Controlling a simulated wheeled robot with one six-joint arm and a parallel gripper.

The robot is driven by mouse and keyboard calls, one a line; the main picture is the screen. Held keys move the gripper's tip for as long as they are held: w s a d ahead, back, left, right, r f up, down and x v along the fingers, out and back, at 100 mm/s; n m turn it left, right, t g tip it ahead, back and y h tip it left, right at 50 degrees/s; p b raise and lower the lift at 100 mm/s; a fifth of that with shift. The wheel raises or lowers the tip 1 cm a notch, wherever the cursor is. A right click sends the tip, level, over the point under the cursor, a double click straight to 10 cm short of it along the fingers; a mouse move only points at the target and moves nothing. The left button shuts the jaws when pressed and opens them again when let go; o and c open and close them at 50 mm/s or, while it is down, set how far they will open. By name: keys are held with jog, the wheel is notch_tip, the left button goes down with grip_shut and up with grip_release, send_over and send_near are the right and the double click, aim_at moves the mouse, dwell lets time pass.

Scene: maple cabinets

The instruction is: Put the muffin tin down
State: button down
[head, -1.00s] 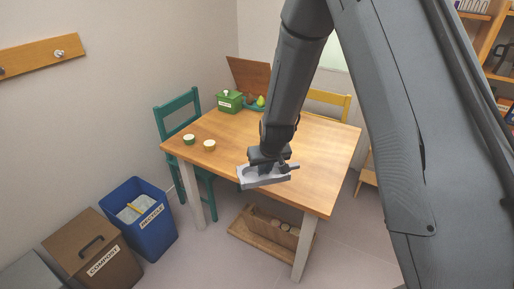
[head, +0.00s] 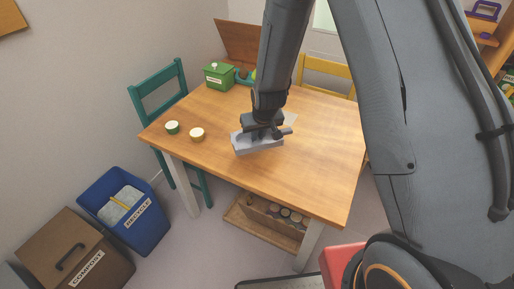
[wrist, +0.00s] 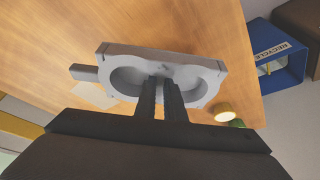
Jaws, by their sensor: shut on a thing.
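The grey muffin tin (head: 256,146) is in my gripper (head: 264,132), over the wooden table (head: 310,150) near its front edge in the head view. In the wrist view my gripper (wrist: 162,88) is shut on the tin's middle, between two round cups, and the muffin tin (wrist: 165,58) has a short handle sticking out at the left. The table top (wrist: 60,40) lies beneath it. I cannot tell whether the tin touches the table.
Two small cups, one green-sided (head: 172,127) and one yellow-sided (head: 197,134), stand left of the tin. A green box (head: 218,76) is at the back left. A teal chair (head: 160,95) and yellow chair (head: 328,72) flank the table. The table's right half is clear.

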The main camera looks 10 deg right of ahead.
jog(key=shift+f+p, duration=0.7)
jog(key=shift+f, duration=1.85)
jog(key=shift+f, duration=0.2)
jog(key=c, duration=1.8)
grip_release()
jog(key=shift+c, duration=0.2)
